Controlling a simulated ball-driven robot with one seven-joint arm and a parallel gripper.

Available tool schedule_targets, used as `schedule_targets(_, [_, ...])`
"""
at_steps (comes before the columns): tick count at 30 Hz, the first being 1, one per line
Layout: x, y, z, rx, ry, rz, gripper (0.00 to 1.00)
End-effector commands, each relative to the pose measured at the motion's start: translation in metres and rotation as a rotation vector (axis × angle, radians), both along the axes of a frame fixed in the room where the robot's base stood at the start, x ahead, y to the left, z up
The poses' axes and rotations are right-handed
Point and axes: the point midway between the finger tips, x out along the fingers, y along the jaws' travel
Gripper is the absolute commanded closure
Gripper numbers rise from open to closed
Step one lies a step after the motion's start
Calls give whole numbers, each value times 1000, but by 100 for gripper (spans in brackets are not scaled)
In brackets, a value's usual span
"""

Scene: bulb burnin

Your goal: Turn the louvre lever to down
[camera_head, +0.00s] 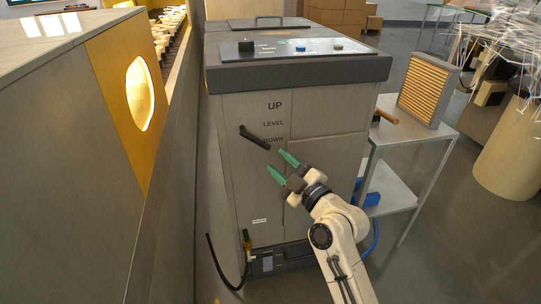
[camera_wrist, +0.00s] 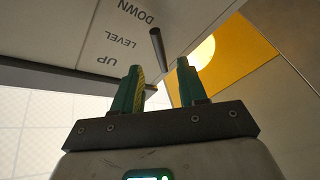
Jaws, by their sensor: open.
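The louvre lever (camera_head: 255,138) is a dark bar on the front of the grey cabinet (camera_head: 256,190). It slants down to the right, its free end beside the DOWN label (camera_head: 273,140), below LEVEL and UP. My gripper (camera_head: 277,163) has green fingers, spread open and empty, just below and right of the lever's free end. A small gap shows between them in the head view. In the wrist view the lever (camera_wrist: 158,48) appears above the gap between my fingertips (camera_wrist: 160,65). Whether they touch is not clear there.
A grey-panelled unit with a glowing round window (camera_head: 140,94) stands close on the left. A metal side table (camera_head: 405,134) with a slatted filter panel (camera_head: 429,91) stands on the right. A dark hose (camera_head: 222,272) and a low dark box (camera_head: 280,260) are at the cabinet's foot.

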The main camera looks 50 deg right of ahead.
Motion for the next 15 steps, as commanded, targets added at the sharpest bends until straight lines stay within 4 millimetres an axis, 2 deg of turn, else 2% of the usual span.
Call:
schedule_targets(3, [-16,3,-3,0,1,0,58])
schedule_targets(6, [-23,4,-4,-1,1,1,58])
schedule_targets(15, [-27,5,-3,0,1,1,58])
